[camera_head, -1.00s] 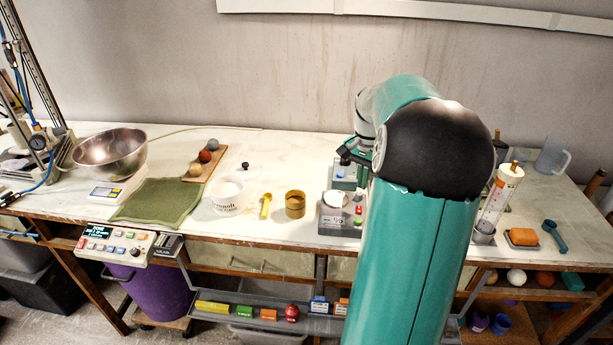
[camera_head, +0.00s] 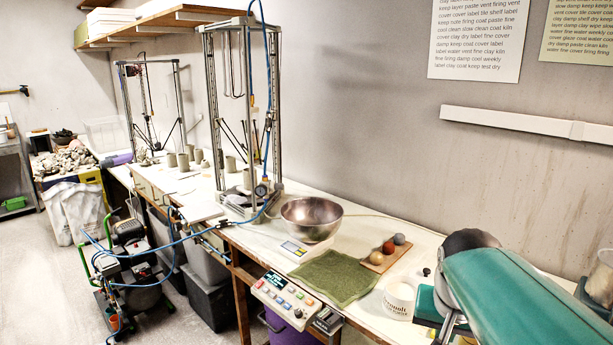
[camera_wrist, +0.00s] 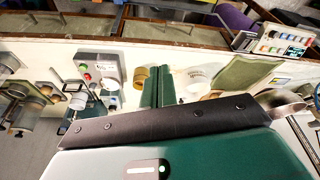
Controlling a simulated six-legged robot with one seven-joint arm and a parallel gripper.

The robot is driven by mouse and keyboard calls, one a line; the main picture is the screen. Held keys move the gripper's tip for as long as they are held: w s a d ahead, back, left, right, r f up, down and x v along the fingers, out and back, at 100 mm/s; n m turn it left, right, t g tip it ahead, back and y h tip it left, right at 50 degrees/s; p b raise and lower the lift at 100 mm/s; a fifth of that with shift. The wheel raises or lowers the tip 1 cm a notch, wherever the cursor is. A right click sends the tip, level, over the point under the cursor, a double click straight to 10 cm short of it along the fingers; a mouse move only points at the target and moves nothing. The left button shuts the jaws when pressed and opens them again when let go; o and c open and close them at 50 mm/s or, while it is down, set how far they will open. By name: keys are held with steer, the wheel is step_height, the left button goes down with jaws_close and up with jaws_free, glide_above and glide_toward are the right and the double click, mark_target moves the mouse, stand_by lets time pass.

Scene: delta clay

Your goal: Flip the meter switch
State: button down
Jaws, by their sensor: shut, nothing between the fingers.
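In the wrist view a grey box (camera_wrist: 104,62) stands left of my gripper, with a red and a green spot and a round pale face. It looks like the meter, but I cannot make out which part is its switch. In the head view my arm and the frame edge hide this box. My gripper (camera_wrist: 158,70) shows in the wrist view as two green fingers side by side, shut and empty. It is to the right of the grey box, apart from it in the picture, near a yellow-brown cup (camera_wrist: 140,75).
A white tub (camera_head: 398,300) stands beside my arm. Left of it are a green cloth (camera_head: 335,277), a board with balls (camera_head: 380,260), a metal bowl (camera_head: 311,220) and a button panel (camera_head: 284,298) at the table edge. Tall frames (camera_head: 240,110) stand farther back.

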steer(key=s+a+f+n+t+y, duration=0.1)
steer(key=s+a+n, duration=0.4)
steer(key=a, duration=0.6)
steer(key=s+t, duration=0.1)
steer(key=s, duration=0.1)
steer(key=shift+s+f+n+y, duration=0.3)
steer(key=shift+y, duration=0.1)
steer(key=w+d+r+m+g+h, duration=0.1)
steer(key=w+d+r+m+g, duration=0.15)
steer(key=w+d, duration=0.45)
steer(key=w+d+r+m+g+h, duration=0.1)
steer(key=w+d+r+m, duration=0.15)
steer(key=d, duration=0.85)
steer(key=s+d+f+m+g+y, duration=0.1)
steer(key=d+f+m, duration=0.1)
steer(key=d, duration=0.9)
steer(key=s+d+f+m+y, duration=0.1)
steer(key=s+d+f+m, duration=0.1)
steer(key=d, duration=0.9)
steer(key=shift+d+f+m+g, duration=0.15)
steer(key=shift+f+m+g, duration=0.05)
steer(key=shift+m+g, duration=0.2)
